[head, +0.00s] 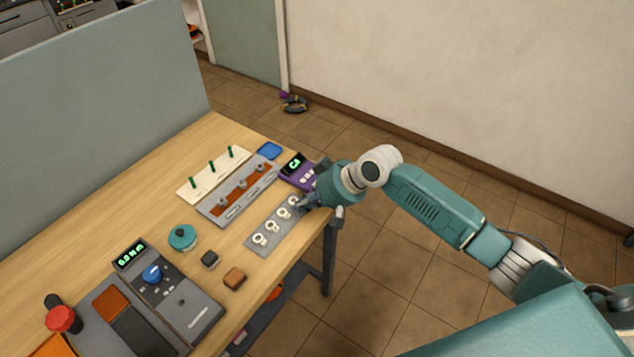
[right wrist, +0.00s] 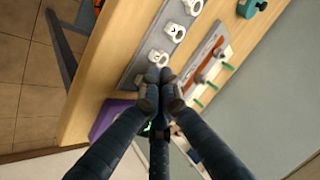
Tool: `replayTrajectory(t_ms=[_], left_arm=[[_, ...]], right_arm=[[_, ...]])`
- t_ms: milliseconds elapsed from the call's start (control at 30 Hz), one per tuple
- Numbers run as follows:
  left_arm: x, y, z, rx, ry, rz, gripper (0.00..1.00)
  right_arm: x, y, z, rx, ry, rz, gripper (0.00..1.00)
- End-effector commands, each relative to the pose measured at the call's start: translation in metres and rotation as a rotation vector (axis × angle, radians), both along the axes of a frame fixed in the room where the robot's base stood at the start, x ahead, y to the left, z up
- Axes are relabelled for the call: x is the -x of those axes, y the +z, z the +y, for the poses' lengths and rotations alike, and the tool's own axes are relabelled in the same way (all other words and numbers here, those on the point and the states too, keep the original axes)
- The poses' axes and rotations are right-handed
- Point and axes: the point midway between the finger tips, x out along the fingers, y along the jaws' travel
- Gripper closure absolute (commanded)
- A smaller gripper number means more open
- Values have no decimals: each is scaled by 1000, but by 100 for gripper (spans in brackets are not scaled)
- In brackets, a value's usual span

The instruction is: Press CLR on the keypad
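The purple keypad unit (head: 290,176) stands at the far right corner of the wooden bench. It has a small display with green characters and a few pale keys; I cannot read any key label. My right gripper (head: 308,201) is beside its near side, above the bench edge, and hides part of it. In the right wrist view the purple unit (right wrist: 106,117) lies mostly behind the fingers. There my right gripper (right wrist: 162,82) has its fingertips drawn together with nothing seen between them, over the end of the grey strip. I cannot tell whether they touch anything. My left gripper is not in view.
The grey strip with white rings (head: 250,243) lies next to my right gripper. Behind it are a grey rack with an orange-brown band (head: 208,211), a cream board with green pegs (head: 186,195) and a blue tray (head: 270,151). A grey partition (head: 90,120) borders the bench.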

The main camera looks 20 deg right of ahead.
Motion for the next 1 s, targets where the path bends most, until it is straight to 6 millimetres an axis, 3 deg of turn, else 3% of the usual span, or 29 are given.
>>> replayTrajectory(t_ms=[33, 100, 333, 567, 1000], left_arm=[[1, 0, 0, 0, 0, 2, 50], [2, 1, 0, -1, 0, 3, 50], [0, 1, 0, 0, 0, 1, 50], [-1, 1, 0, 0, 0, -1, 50], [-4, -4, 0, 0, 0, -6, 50]], right_arm=[[-22, 14, -16, -11, -37, -7, 100], [-43, 29, -31, -38, -82, -9, 100], [-85, 66, -68, -103, -189, -21, 100], [-95, 77, -78, -122, -219, -25, 100], [-95, 71, -77, -121, -217, -24, 100]])
